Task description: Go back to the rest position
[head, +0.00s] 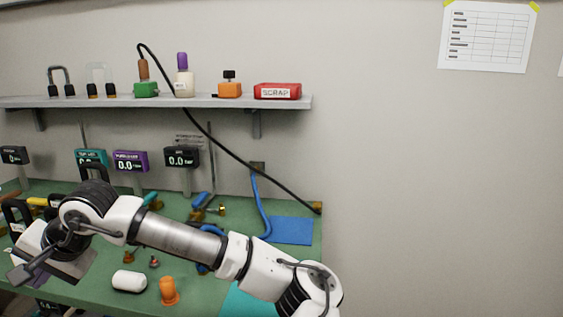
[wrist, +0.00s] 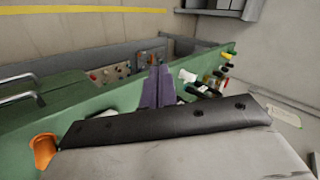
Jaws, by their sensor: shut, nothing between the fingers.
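My arm reaches across the head view from the lower right to the left, over the green bench (head: 205,292). Its elbow is bent and its wrist end hangs low at the left edge. My gripper (wrist: 157,86) shows in the wrist view as two purple-grey fingers close together, shut and empty. In the head view the fingertips are mostly hidden by my wrist.
Gauges (head: 130,161) stand along the back. Above, a shelf (head: 200,101) holds a red SCRAP box (head: 277,91) and several items. A black cable (head: 225,147) hangs down.

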